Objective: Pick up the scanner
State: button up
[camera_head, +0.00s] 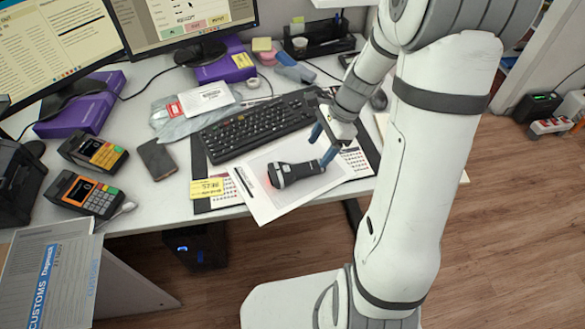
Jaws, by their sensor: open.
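The scanner (292,173) is a dark handheld device with a red glow at its left end. It lies on a white sheet of paper (262,207) near the front edge of the counter. My gripper (323,146) has blue fingertips and is open. It is just above and around the right end of the scanner. One finger shows at the upper left and the other at the right, near the scanner's handle. I cannot tell whether either finger touches it.
A black keyboard (258,124) lies just behind the scanner. A yellow note (206,188) is to its left. Card terminals (88,194) and a dark phone (156,159) stand further left. Two monitors (190,20) are at the back. The counter's front edge is close to the scanner.

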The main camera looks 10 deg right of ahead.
aim_at(307, 166)
jog(key=x, duration=0.4)
jog(key=b+x, duration=0.1)
jog(key=x, duration=0.2)
jog(key=shift+a+r, duration=0.1)
jog(key=shift+a, duration=0.2)
jog(key=shift+c, duration=0.4)
jog(key=c, duration=1.1)
